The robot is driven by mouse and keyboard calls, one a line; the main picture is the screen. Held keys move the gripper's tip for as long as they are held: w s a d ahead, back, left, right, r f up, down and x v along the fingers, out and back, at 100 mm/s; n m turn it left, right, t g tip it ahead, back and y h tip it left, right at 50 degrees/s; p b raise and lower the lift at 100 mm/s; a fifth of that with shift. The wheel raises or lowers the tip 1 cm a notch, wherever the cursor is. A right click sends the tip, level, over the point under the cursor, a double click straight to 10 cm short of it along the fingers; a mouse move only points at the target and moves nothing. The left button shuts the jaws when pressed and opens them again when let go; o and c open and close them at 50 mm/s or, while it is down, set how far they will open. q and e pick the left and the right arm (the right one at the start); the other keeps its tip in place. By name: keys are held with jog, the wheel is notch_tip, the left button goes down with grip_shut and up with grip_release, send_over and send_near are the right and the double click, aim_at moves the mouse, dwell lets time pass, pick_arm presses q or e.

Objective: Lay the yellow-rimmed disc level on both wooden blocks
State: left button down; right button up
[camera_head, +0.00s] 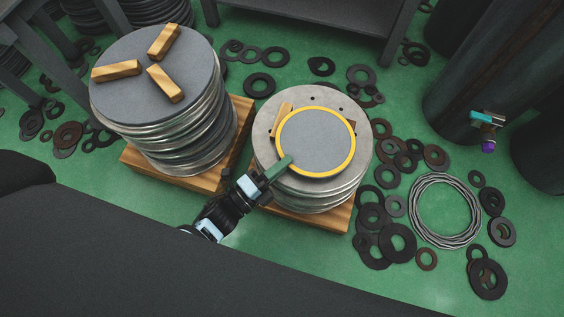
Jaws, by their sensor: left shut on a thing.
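The yellow-rimmed disc (318,140) has a grey face and is over the right-hand stack of metal plates (268,128). A wooden block (281,117) shows at the disc's upper left, partly covered by it. A small brown piece (352,126) at the disc's right edge may be the second block, mostly hidden. I cannot tell whether the disc touches the blocks or is fully level.
A taller plate stack (150,80) at left carries three wooden blocks on top. Both stacks stand on wooden bases. Rings lie scattered on the green floor, with a wire coil (444,210) at right. Dark cylinders (480,70) and a grey bench (320,14) stand behind.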

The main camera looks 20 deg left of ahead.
pick_arm(q)
jog(key=shift+w+r, duration=0.1)
jog(key=shift+r, duration=0.1)
pick_arm(e)
jog(key=shift+s, duration=0.1)
pick_arm(q)
jog(key=c, duration=1.5)
grip_release()
jog(key=shift+f, duration=0.15)
pick_arm(e)
jog(key=shift+s, duration=0.2)
pick_arm(q)
jog(key=shift+s+f, duration=0.25)
jog(key=shift+s+a+f, duration=0.1)
jog(key=shift+s+a, duration=0.1)
jog(key=shift+s, duration=0.1)
jog(key=r+p+v, duration=0.1)
jog(key=v, duration=0.5)
jog(key=shift+s+a+f+p, duration=0.2)
jog(key=shift+s+a+p, duration=0.1)
jog(key=shift+p, duration=0.1)
pick_arm(e)
jog(key=shift+r, duration=0.8)
